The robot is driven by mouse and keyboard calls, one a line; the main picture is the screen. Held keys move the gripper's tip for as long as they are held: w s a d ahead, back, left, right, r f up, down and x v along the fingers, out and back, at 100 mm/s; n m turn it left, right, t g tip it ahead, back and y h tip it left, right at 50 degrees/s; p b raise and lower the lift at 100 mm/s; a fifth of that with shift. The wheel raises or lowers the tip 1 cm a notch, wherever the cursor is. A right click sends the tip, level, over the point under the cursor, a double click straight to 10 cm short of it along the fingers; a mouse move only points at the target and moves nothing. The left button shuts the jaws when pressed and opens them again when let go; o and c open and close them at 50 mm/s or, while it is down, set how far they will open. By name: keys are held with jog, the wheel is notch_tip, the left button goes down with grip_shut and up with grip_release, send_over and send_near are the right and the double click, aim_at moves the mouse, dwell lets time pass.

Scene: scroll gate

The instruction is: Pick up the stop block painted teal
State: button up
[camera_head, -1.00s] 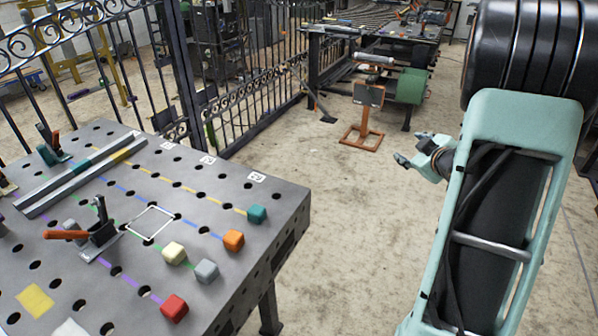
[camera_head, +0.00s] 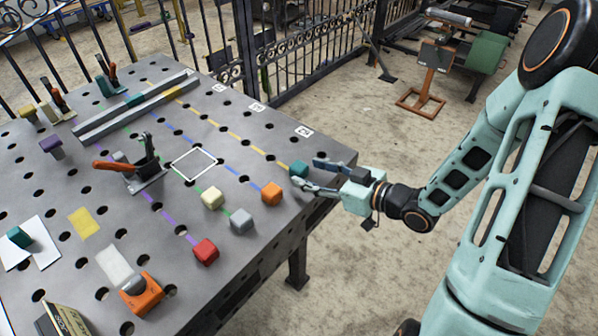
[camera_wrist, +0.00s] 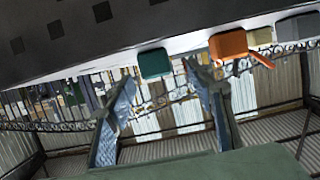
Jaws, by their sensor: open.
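The teal stop block (camera_head: 298,169) is a small cube on the steel table near its right edge, at the end of a yellow line. My gripper (camera_head: 309,175) is open and empty at that edge, its fingers pointing at the block from the right. The fingertips are close to the block; I cannot tell whether it is between them. In the wrist view the teal block (camera_wrist: 155,64) shows just beyond the gap between my open fingertips (camera_wrist: 161,75). Another teal block (camera_head: 19,237) stands on white paper at the far left.
An orange block (camera_head: 271,193) sits nearest the teal one. Grey (camera_head: 241,221), cream (camera_head: 212,197) and red (camera_head: 205,251) blocks sit farther left. A clamp with an orange handle (camera_head: 117,167) and a long metal rail (camera_head: 150,97) are on the table. Open floor lies right of it.

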aim_at(305, 170)
jog(key=x, duration=0.5)
jog(key=shift+w+d, duration=0.15)
jog(key=shift+w, duration=0.1)
jog(key=shift+c, duration=0.5)
grip_shut()
